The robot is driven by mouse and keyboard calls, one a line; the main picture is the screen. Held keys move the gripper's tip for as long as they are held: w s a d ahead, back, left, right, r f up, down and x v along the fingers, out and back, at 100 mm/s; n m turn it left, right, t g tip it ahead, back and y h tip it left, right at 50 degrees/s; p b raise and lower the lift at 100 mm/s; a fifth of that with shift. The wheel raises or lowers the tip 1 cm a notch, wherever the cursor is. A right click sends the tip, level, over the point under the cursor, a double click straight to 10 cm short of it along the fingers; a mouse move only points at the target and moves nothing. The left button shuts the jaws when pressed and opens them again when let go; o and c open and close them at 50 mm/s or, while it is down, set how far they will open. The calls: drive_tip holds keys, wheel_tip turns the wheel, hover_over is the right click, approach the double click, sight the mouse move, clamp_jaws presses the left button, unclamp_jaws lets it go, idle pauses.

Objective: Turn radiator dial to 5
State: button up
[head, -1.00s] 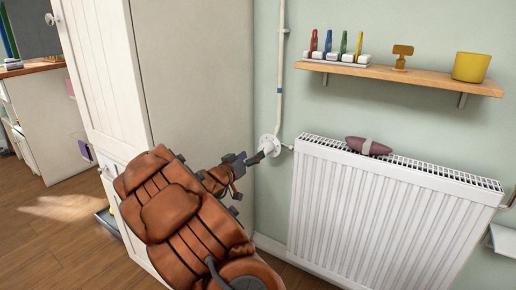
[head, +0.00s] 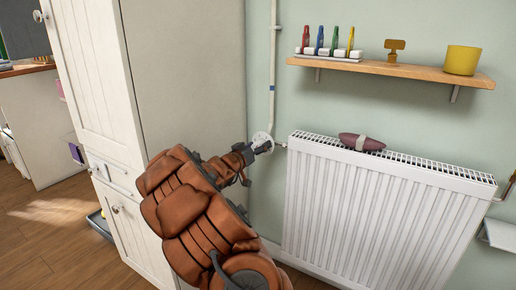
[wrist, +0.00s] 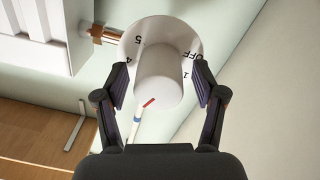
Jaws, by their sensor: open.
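The white radiator dial (wrist: 160,77) fills the middle of the wrist view, its round knob standing out from a white disc. The disc shows 4, 5, OFF and 1; the other marks are hidden by the knob. A red line lies on the knob's near end, at its lower side, away from the 5. My gripper (wrist: 158,88) is open, with one finger on each side of the knob; I cannot tell whether they touch it. In the head view my gripper (head: 262,146) is at the dial, left of the white radiator (head: 370,220), and covers part of it.
A white pipe (head: 272,70) rises from the dial along the wall. A tall white cabinet (head: 185,80) stands close on the left. A wooden shelf (head: 400,72) is above the radiator. A purple object with a pale band (head: 362,142) lies on the radiator's top.

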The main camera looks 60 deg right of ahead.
drive_tip(key=c, duration=1.1)
drive_tip(key=shift+c, duration=0.2)
